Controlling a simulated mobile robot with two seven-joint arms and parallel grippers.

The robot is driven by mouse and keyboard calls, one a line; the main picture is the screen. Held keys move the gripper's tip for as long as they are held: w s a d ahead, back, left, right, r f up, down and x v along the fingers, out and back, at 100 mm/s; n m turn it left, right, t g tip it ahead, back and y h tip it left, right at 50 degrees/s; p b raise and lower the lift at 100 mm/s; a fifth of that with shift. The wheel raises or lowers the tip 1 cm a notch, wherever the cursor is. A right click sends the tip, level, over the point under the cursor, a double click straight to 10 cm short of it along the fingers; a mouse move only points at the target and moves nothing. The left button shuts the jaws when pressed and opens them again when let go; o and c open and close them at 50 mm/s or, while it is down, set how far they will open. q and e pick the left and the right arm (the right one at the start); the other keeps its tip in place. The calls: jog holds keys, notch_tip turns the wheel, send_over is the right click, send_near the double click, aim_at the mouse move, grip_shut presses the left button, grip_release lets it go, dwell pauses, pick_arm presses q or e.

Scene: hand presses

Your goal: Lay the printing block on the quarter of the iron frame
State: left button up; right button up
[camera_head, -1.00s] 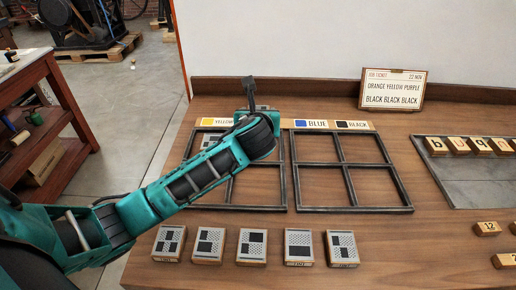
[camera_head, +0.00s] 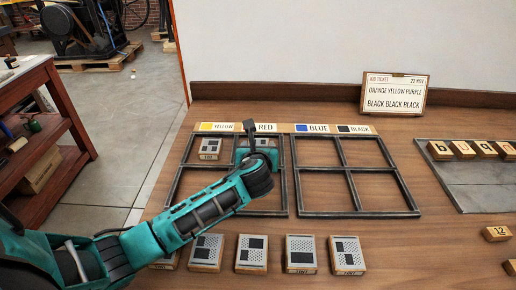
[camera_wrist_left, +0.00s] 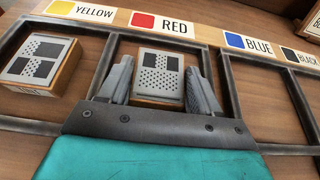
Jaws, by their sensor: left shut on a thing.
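My left gripper (camera_head: 262,152) is at the upper right quarter of the left iron frame (camera_head: 286,190), below the RED label. In the left wrist view its two grey fingers are shut on a printing block (camera_wrist_left: 158,80) with a black-and-dotted top. The block is within that quarter's outline, with the frame's bars around it. Whether it touches the table I cannot tell. In the head view my gripper mostly hides it. Another printing block (camera_head: 210,149) lies in the upper left quarter, below YELLOW. My right gripper is not in view.
The right iron frame (camera_head: 352,170) is empty, below the BLUE and BLACK labels. Several printing blocks (camera_head: 252,254) stand in a row at the front, the leftmost partly behind my arm. A job ticket (camera_head: 395,92) stands at the back. A grey plate (camera_head: 480,185) with letter blocks is at right.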

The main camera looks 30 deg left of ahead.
pick_arm(q)
jog(key=o, duration=1.1)
jog(key=shift+f, duration=0.1)
jog(key=shift+s+r, duration=0.1)
jog(key=shift+r, duration=0.15)
jog(key=p+v, duration=0.2)
jog(key=v, duration=0.8)
jog(key=shift+s+d+r+p, duration=0.15)
jog(key=shift+s+r+p, duration=0.05)
jog(key=shift+s+p, duration=0.1)
jog(key=shift+s+d+r, duration=0.2)
jog(key=shift+s, duration=0.25)
